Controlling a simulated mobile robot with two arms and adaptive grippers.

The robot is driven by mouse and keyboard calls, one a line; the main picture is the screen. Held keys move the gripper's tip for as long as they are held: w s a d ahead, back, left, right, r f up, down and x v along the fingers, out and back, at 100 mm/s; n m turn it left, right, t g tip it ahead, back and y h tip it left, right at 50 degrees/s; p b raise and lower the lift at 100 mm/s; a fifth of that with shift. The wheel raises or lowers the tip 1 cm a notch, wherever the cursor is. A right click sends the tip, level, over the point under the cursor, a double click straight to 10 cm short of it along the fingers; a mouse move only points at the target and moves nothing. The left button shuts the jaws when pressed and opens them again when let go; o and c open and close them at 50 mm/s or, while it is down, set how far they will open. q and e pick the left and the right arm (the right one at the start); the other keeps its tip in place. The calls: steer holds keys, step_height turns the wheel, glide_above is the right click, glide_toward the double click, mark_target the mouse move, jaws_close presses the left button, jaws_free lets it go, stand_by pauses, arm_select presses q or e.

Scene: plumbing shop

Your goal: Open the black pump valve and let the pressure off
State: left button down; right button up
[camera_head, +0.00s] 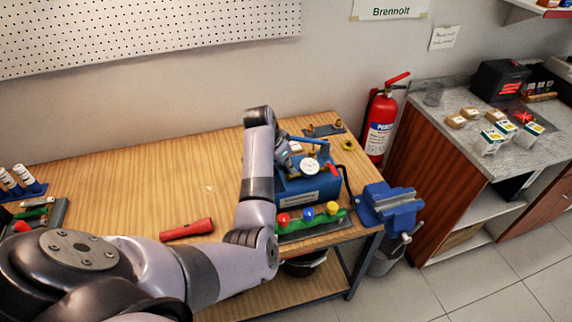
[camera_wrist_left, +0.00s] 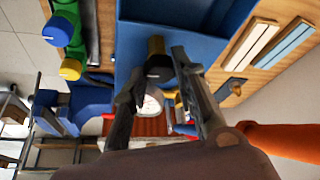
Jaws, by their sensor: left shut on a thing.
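The blue test pump (camera_head: 308,189) stands on the right part of the wooden bench, with a round white gauge (camera_head: 310,167) on top. My left gripper (camera_head: 291,160) reaches down to the pump's top from behind the gauge and is partly hidden by my arm. In the left wrist view, my left gripper (camera_wrist_left: 158,88) has its fingers closed in on the black valve (camera_wrist_left: 158,66), which sits on a brass stem (camera_wrist_left: 156,45). The gauge (camera_wrist_left: 150,105) shows just beyond the fingers; I cannot read its needle. My right gripper is not in view.
A rack with red, blue and yellow knobs (camera_head: 311,226) lies in front of the pump. A blue vise (camera_head: 391,205) is at the bench's right corner. A red flashlight (camera_head: 187,229) lies left of my arm. A fire extinguisher (camera_head: 380,127) stands behind the bench.

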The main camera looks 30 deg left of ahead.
arm_select(q)
steer(key=n+y, duration=0.1)
steer(key=n, duration=0.3)
steer(key=shift+d, duration=0.15)
steer(key=n+y, duration=0.1)
steer(key=n, duration=0.2)
steer(key=shift+d+n+y, duration=0.15)
steer(key=shift+n+y, duration=0.25)
steer(key=n+g+y, duration=0.1)
steer(key=n, duration=0.2)
steer(key=shift+w+d, duration=0.1)
steer(key=shift+w+n+g+y, duration=0.1)
steer(key=shift+n+g+y, duration=0.4)
steer(key=shift+n, duration=1.6)
steer(key=c, duration=1.3)
jaws_free()
steer(key=shift+r, duration=0.1)
